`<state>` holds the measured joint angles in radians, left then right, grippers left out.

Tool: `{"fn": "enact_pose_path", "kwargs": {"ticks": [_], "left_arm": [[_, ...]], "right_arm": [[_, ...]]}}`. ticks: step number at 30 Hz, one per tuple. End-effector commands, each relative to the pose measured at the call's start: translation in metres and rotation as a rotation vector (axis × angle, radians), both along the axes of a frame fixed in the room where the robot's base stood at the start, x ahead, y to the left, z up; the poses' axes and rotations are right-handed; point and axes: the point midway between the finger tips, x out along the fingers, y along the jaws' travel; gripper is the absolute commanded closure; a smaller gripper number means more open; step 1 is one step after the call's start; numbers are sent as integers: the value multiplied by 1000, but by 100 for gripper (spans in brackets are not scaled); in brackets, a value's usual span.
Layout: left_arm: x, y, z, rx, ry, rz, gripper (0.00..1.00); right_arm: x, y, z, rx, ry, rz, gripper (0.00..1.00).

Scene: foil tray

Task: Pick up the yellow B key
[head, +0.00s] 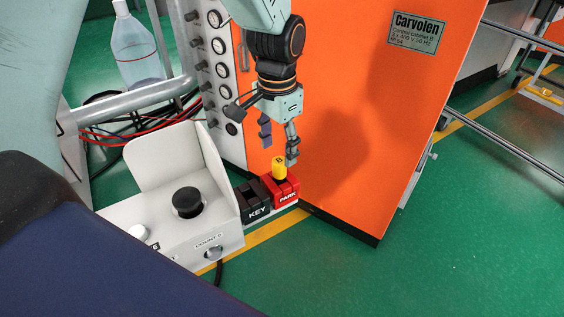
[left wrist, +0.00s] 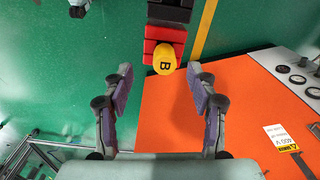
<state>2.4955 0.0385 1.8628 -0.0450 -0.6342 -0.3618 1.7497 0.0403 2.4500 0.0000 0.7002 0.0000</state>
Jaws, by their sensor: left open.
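The yellow B key (head: 279,167) stands upright in the red PARK block (head: 286,189). In the left wrist view the yellow B key (left wrist: 164,59) shows its B, and the red block (left wrist: 163,36) lies beyond it. My left gripper (head: 279,152) is open, with its fingers near the key in the head view. In the left wrist view my left gripper (left wrist: 158,76) has a finger on each side, and the key appears between and just beyond the tips, not gripped. My right gripper is not in view.
A black KEY block (head: 253,200) sits beside the red one. A white control box (head: 170,215) with a black knob (head: 188,202) stands left. An orange cabinet (head: 350,120) rises close behind the gripper. Green floor (head: 470,230) is open at right.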

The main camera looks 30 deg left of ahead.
Motion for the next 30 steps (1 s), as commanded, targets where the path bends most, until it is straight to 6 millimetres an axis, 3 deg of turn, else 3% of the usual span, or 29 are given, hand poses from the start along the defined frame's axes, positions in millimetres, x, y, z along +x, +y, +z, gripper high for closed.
{"fn": "enact_pose_path", "kwargs": {"ticks": [5,21,30], "left_arm": [[-4,-2,-9,0,2,0,42],[5,-5,-75,1,2,0,42],[7,-4,-79,0,0,0,42]], "right_arm": [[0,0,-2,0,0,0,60],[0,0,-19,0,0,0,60],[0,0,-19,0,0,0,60]]}}
